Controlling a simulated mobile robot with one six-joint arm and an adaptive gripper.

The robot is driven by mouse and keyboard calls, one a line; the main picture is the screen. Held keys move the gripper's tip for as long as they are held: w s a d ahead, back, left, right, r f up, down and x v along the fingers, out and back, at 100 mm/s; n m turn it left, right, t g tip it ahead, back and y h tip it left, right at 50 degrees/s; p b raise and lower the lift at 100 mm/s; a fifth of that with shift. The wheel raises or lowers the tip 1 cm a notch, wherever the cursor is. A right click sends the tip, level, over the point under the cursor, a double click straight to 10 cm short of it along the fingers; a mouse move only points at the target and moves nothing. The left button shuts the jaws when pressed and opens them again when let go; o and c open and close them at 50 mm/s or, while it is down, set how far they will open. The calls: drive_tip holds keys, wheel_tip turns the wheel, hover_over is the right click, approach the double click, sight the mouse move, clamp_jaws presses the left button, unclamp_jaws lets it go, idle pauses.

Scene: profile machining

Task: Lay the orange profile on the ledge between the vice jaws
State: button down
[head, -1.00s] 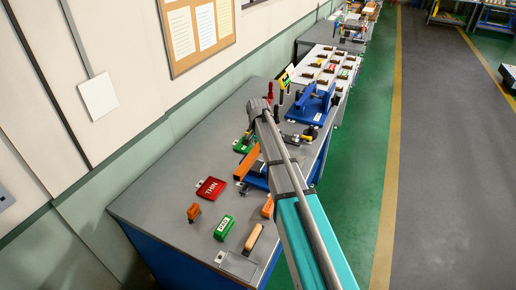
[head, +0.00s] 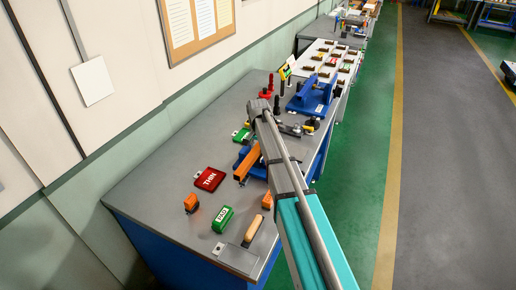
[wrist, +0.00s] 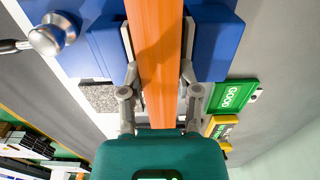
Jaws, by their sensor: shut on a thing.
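The orange profile (wrist: 156,50) runs lengthwise through the middle of the wrist view. My gripper (wrist: 157,78) is shut on it, with one finger along each side. The blue vice shows on both sides of the profile, with a blue block at left (wrist: 106,45) and another at right (wrist: 214,42). In the head view the profile (head: 247,163) slants beside my arm, over the blue vice (head: 258,171). My arm covers the gripper there. The ledge is hidden under the profile, and I cannot tell whether the profile touches it.
A red THIN tray (head: 209,179), a green block (head: 222,219), an orange block (head: 191,203) and a wooden-handled tool (head: 253,230) lie on the near bench. A green GOOD tray (wrist: 232,96) sits beside the vice. A blue fixture (head: 311,95) stands farther back.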

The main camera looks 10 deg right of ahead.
idle(0.3)
drive_tip(key=shift+c, duration=1.3)
unclamp_jaws()
drive_tip(key=shift+r, duration=0.1)
